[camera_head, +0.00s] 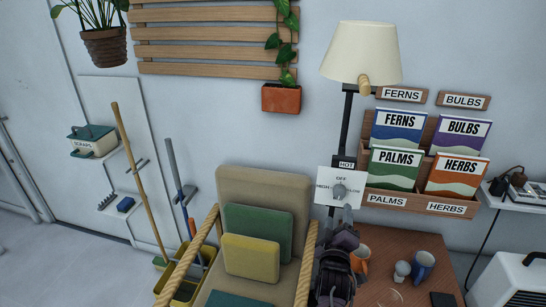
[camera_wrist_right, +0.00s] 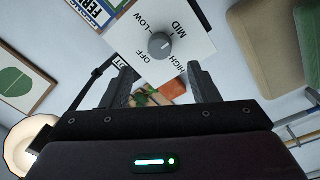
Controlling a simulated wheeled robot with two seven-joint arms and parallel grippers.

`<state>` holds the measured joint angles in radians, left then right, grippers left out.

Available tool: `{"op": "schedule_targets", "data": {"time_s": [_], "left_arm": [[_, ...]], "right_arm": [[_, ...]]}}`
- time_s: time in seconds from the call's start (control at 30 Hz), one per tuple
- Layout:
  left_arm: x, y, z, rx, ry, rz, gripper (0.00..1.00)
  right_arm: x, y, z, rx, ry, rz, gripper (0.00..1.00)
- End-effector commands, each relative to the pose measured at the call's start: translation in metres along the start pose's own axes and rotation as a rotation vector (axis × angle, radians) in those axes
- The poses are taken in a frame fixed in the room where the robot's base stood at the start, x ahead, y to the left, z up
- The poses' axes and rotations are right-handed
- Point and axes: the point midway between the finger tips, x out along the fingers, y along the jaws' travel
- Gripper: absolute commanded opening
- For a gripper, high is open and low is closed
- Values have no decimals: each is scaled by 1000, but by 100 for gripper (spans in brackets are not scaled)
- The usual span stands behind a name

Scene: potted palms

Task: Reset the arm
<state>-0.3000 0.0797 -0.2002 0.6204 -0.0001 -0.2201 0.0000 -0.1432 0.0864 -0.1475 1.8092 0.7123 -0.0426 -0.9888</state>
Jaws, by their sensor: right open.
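My right gripper (camera_head: 346,214) reaches up from the bottom of the head view, just below a white dial panel (camera_head: 325,201) with a grey knob (camera_head: 340,190). In the right wrist view the gripper (camera_wrist_right: 160,82) is open and empty, its two dark fingers apart. The knob (camera_wrist_right: 161,45) shows beyond the fingertips, not between them. The panel (camera_wrist_right: 190,28) reads OFF, HIGH, LOW and MID. The fingers partly cover the panel's lower edge in the head view. My left gripper is not in view.
A chair (camera_head: 262,186) with cushions stands left of my right arm. A wooden table (camera_head: 395,290) with mugs is at right. A lamp (camera_head: 362,50) and a seed-packet rack (camera_head: 430,204) are close to the panel. A white heater-like box (camera_head: 510,280) stands far right.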

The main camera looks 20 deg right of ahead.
Motion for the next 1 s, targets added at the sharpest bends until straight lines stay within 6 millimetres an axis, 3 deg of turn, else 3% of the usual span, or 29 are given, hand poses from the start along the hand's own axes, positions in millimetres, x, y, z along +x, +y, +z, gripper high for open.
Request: {"op": "schedule_targets", "data": {"time_s": [0.13,0.27,0.4,0.53,0.7,1.0], "left_arm": [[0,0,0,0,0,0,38],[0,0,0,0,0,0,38],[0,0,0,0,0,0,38],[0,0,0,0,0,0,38],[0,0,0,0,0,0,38],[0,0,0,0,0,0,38]], "right_arm": [[-3,-5,0,28,-4,-39,55],[-21,-27,-1,146,-35,-219,55],[-71,-60,-5,318,-141,-538,55],[-128,-77,-4,404,-292,-786,55],[-183,-78,2,427,-459,-959,55],[-250,-61,18,390,-701,-1098,55]]}}
